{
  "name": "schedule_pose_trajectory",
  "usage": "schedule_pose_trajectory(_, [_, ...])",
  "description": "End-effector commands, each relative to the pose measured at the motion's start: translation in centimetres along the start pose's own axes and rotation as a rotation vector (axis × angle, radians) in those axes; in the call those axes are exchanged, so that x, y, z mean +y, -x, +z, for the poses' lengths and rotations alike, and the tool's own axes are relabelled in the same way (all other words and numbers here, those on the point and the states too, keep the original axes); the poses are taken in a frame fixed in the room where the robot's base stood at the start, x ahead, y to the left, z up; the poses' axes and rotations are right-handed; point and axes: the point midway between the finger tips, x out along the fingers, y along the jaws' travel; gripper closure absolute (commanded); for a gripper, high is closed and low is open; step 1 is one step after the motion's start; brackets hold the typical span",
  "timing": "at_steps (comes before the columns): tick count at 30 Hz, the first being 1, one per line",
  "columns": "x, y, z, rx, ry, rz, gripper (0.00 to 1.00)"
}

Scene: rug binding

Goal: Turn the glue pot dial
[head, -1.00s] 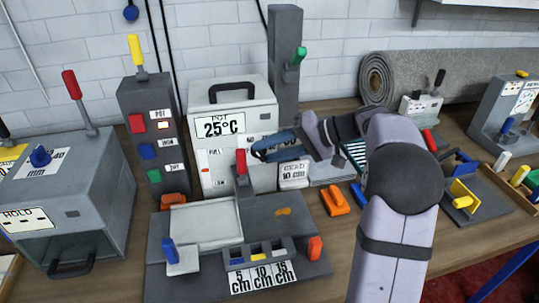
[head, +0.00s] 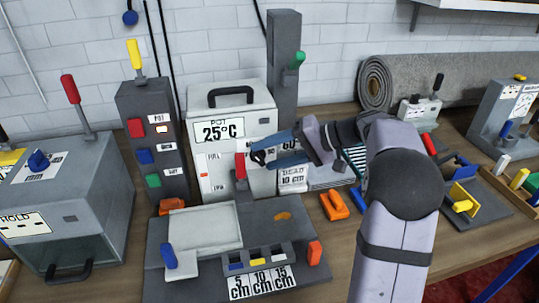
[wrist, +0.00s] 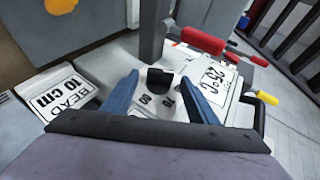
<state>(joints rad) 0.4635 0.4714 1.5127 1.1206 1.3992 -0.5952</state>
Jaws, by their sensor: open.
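The glue pot (head: 233,100) is a white box with a black handle on top and a display reading 25°C. It stands behind the grey bench fixture. Its dial (wrist: 160,78) shows in the wrist view as a black knob on the white face, with numbers printed beside it. My gripper (wrist: 159,84) is open, and its two blue fingers lie one on each side of the dial. I cannot tell whether they touch it. In the head view my gripper (head: 257,156) is at the right part of the pot's front and hides the dial.
A red lever (head: 240,167) stands close to the gripper, in front of the pot. A BEAD 10 cm block (wrist: 58,92) lies beside the pot. A grey post (head: 285,60) rises behind. An orange clip (head: 334,205) lies on the table to the right.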

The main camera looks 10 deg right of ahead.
Motion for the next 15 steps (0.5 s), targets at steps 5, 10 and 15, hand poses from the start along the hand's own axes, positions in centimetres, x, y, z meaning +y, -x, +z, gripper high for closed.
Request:
schedule_pose_trajectory(5, [0.2, 1.9, -0.1, 0.004, 0.002, 0.002, 0.47])
schedule_pose_trajectory(10, [0.1, 4.3, -0.1, 0.005, 0.001, 0.002, 0.47])
schedule_pose_trajectory(15, [0.1, 6.2, 0.0, 0.002, 0.001, 0.001, 0.47])
